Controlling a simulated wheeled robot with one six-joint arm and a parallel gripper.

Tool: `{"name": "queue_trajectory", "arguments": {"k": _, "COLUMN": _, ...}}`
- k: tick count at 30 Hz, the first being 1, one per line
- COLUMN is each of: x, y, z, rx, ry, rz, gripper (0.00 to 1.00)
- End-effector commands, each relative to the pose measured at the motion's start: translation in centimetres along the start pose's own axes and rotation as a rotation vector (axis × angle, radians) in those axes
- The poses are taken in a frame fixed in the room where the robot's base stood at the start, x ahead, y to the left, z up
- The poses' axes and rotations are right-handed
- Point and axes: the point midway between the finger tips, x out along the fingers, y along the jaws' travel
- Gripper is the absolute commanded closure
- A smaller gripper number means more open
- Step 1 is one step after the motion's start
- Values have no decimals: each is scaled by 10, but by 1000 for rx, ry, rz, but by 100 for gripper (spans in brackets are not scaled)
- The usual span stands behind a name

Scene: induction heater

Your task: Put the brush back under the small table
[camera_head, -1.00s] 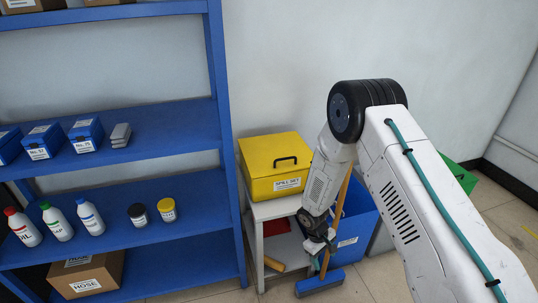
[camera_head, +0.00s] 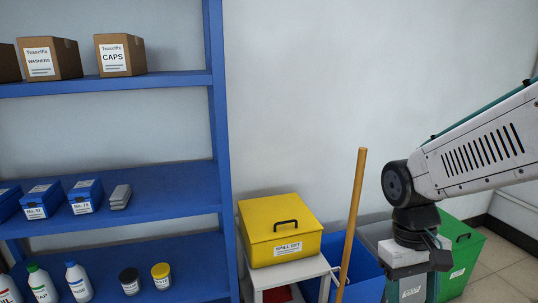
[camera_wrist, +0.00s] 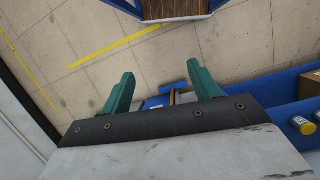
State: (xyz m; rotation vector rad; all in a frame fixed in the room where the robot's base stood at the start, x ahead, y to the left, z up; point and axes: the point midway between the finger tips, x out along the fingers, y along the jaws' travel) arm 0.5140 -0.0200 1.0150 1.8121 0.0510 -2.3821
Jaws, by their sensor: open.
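The small pale table (camera_head: 290,272) stands right of the blue shelf, with a yellow spill kit box (camera_head: 280,230) on top. Something red (camera_head: 284,293) shows beneath its top; the rest of the space below is cut off by the frame. A broom's orange-yellow handle (camera_head: 352,222) rises just right of the table; its head is out of the head view. My gripper shows in the wrist view (camera_wrist: 160,70) with its two teal fingers wide apart and nothing held between them. I cannot make out a hand brush now.
Blue shelves (camera_head: 218,110) with boxes and bottles stand at the left. A blue bin (camera_head: 365,275) stands behind the handle, and a green bin (camera_head: 462,262) to the right. Tiled floor (camera_wrist: 240,40) lies open in the wrist view.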

Motion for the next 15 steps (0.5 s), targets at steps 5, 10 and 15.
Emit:
{"name": "queue_trajectory", "arguments": {"k": 5, "x": -20, "y": -2, "z": 55, "rx": 52, "ry": 90, "rz": -49, "gripper": 38}}
{"name": "queue_trajectory", "arguments": {"k": 10, "x": -32, "y": -3, "z": 91, "rx": 93, "ry": 216, "rz": -75, "gripper": 38}}
{"name": "queue_trajectory", "arguments": {"k": 15, "x": -47, "y": 1, "z": 108, "rx": 119, "ry": 332, "rz": -73, "gripper": 38}}
